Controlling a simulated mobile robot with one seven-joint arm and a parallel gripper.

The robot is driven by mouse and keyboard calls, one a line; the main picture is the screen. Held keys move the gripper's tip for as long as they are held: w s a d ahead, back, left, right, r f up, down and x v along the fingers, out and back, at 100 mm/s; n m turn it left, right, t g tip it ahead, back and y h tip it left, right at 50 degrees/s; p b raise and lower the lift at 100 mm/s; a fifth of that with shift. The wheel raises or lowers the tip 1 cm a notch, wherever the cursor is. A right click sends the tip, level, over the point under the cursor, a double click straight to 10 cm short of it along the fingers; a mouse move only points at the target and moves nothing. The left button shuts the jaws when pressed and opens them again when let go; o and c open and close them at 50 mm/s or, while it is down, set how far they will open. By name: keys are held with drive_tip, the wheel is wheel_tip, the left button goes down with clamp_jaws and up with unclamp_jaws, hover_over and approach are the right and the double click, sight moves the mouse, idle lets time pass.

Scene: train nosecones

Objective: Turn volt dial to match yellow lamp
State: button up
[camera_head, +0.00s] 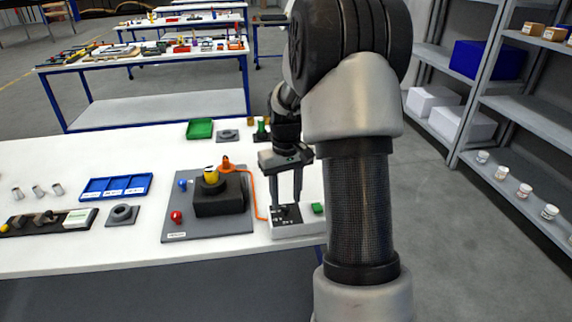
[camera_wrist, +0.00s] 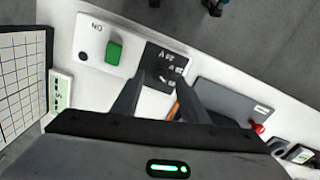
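The white control box (camera_head: 300,229) sits at the table's right side, with a black dial plate (camera_head: 287,213) and a green button (camera_head: 318,208). In the wrist view, the volt dial (camera_wrist: 161,73) is a dark knob on the black plate, with a "24 V" mark beside it; its exact pointing is too small to tell. My gripper (camera_head: 287,204) points down at the dial; its fingers (camera_wrist: 160,88) are spread apart, and I cannot tell whether they touch the knob. The yellow lamp (camera_head: 211,174) sits on a black block (camera_head: 220,203) to the left.
The block stands on a grey board (camera_head: 178,237) with a red knob (camera_head: 176,216) and a blue one (camera_head: 182,184). An orange cable (camera_head: 257,200) runs from an orange clip (camera_head: 226,162) towards the control box. A blue tray (camera_head: 115,187) and a green bin (camera_head: 200,129) lie farther off.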

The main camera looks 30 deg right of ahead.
sight(286, 207)
wheel_tip(286, 207, up, 15)
drive_tip(key=p, duration=0.1)
drive_tip(key=shift+r, duration=0.1)
idle(0.4)
drive_tip(key=s+a+r+t+p, duration=0.3)
drive_tip(key=s+a+r+p, duration=0.2)
drive_tip(key=s+a+r, duration=0.5)
drive_tip(key=s+a+r+t+p, duration=0.1)
drive_tip(key=s+a, duration=0.1)
drive_tip(key=s, duration=0.4)
drive_tip(key=s+a+r+t+p, duration=0.1)
drive_tip(key=s+a+p, duration=0.1)
drive_tip(key=s, duration=0.4)
drive_tip(key=shift+s+a+t, duration=0.25)
drive_tip(key=shift+t, duration=0.05)
